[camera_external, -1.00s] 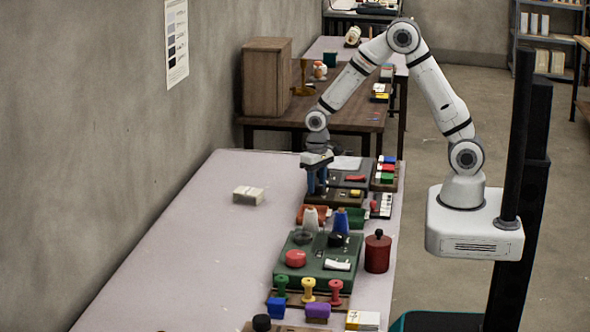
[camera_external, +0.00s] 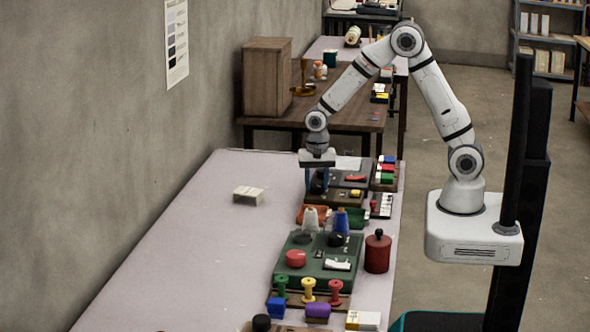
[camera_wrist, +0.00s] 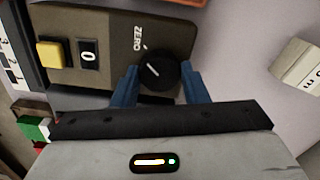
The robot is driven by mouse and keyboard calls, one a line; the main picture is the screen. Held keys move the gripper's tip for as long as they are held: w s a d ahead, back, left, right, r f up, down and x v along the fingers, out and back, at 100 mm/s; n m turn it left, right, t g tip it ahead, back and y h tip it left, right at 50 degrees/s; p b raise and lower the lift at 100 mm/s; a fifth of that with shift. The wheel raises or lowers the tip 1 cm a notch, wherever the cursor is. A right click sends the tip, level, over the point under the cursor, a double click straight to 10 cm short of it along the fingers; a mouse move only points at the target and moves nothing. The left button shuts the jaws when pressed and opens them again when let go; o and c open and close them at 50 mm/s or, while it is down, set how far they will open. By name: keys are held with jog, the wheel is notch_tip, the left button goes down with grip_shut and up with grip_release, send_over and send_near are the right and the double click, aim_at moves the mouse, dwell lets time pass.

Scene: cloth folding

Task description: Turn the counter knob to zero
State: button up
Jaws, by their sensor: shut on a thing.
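The counter is a dark brown box (camera_wrist: 103,20). Its small window (camera_wrist: 88,55) shows a 0, beside a yellow button (camera_wrist: 49,54). Its round black knob (camera_wrist: 158,72) carries a slanted white pointer line. A white ZERO label and a short tick (camera_wrist: 144,47) are printed next to the knob; I cannot tell whether the pointer lines up exactly with the tick. My gripper (camera_external: 318,188) points down over the counter, and its blue fingers are shut on the knob from both sides.
A white and tan block (camera_external: 248,195) lies on the pale table (camera_external: 170,240) to the left. A green panel (camera_external: 290,268) with a red knob, spools and a red canister (camera_external: 377,252) stand nearer the camera. Coloured blocks (camera_external: 387,170) lie to the right. The table's left side is mostly clear.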

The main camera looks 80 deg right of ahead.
aim_at(316, 185)
jog(key=shift+m, duration=0.3)
dwell(0.4)
jog(key=o, duration=1)
notch_tip(316, 185, up, 7)
jog(key=shift+f, duration=0.1)
jog(key=shift+r, duration=0.5)
